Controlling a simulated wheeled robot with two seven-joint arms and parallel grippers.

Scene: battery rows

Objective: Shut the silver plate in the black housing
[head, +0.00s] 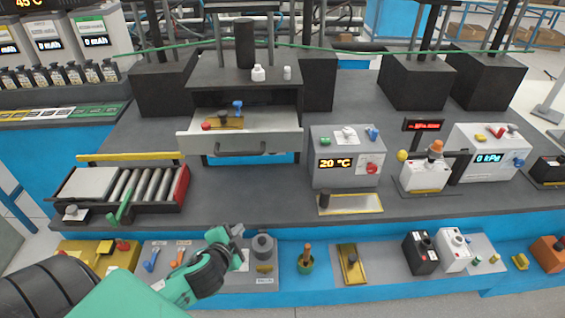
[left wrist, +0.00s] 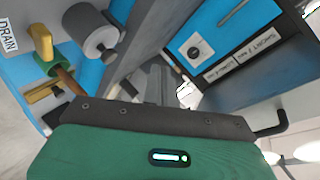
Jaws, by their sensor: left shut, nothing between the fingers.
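The silver plate (head: 240,142) is the front of a drawer with a dark bar handle. It stands out toward me from the black housing (head: 247,95), so the drawer is open. A red knob (head: 206,126) and a blue knob (head: 238,106) show inside it. My left gripper (head: 238,243) is below and in front of the drawer, over the front lower shelf, apart from the plate. It is shut and empty; its fingers also show in the left wrist view (left wrist: 158,86). My right gripper is not in view.
A roller conveyor (head: 148,185) with a green lever stands left of the drawer. A white box reading 20 °C (head: 347,157) stands to its right. Two small white bottles (head: 258,73) stand on the housing. A grey cylinder (head: 263,245) is beside my gripper. The grey bench below the drawer is clear.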

